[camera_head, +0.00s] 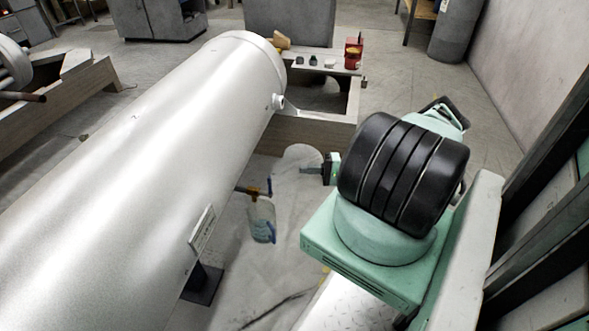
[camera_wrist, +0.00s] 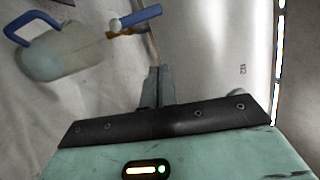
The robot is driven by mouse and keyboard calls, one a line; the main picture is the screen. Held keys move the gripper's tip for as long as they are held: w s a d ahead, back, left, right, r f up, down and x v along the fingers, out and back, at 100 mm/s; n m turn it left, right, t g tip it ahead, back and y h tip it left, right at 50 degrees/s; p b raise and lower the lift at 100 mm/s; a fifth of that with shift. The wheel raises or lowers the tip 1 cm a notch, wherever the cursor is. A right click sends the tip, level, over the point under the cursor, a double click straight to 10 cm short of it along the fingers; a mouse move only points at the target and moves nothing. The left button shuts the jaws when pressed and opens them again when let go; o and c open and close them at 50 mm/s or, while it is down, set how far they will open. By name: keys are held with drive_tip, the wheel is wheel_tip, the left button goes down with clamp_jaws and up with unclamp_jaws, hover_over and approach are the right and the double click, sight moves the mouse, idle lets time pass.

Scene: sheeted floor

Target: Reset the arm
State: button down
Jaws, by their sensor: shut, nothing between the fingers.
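My arm is folded close over my green base at the right of the head view. My gripper (camera_head: 307,171) sticks out to the left of the arm, in the gap beside the large silver tank. In the wrist view, my gripper (camera_wrist: 155,72) shows with its two fingers together. Nothing shows between the fingers. The fingertips appear apart from the tank (camera_head: 150,150) and from the jug (camera_head: 262,222).
The jug with a blue handle (camera_wrist: 65,52) hangs or stands below a blue-handled valve (camera_head: 256,190) by the tank. A wooden cradle (camera_head: 310,132) holds the tank's far end. Small items and a red object (camera_head: 353,52) sit on a ledge there. Sheeted floor lies between.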

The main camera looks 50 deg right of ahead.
drive_tip(key=shift+s+d, duration=0.4)
drive_tip(key=shift+s, duration=0.05)
idle(0.4)
